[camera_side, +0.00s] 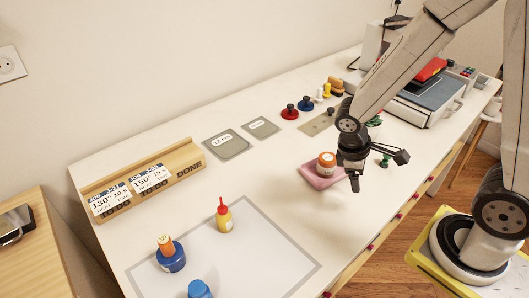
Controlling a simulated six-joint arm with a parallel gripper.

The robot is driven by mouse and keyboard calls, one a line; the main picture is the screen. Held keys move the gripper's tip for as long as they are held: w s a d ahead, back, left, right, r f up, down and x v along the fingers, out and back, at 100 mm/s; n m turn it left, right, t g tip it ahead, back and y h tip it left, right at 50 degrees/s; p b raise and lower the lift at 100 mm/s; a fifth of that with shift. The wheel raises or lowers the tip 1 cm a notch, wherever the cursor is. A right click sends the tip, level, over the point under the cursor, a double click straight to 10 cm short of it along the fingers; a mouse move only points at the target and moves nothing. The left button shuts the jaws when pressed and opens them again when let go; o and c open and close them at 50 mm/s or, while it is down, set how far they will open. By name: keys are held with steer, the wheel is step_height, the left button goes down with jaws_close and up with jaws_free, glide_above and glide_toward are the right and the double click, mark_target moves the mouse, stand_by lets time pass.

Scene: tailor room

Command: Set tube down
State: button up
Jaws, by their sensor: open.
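A small yellow tube-like bottle with a red pointed cap (224,216) stands upright inside the grey-outlined area (262,214) on the white table. My gripper (378,172) is open over the right middle of the table, with its fingers spread and nothing seen between them. It is well to the right of the yellow bottle. A small orange-capped container (327,159) is on or at a pink pad (318,179), just left of my gripper. I cannot tell whether the gripper touches either.
Blue containers (171,262) stand near the front left. A wooden card rack (183,164) stands by the wall. Grey plates (228,146), red and blue knobbed pieces (289,112) and a press-like machine (425,95) lie toward the back. The table centre is clear.

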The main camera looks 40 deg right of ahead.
steer(key=shift+w+a+r+m+t+y, duration=0.45)
steer(key=shift+a+r+m+t, duration=0.15)
steer(key=shift+r+m+t, duration=0.2)
steer(key=shift+w+a+r+m+t+y, duration=0.3)
steer(key=shift+a+r+m+t+y, duration=0.3)
steer(key=shift+m, duration=0.35)
steer(key=shift+w+a+r+m+t+y, duration=0.4)
steer(key=shift+a+r+m+t, duration=0.25)
steer(key=shift+m+t, duration=0.2)
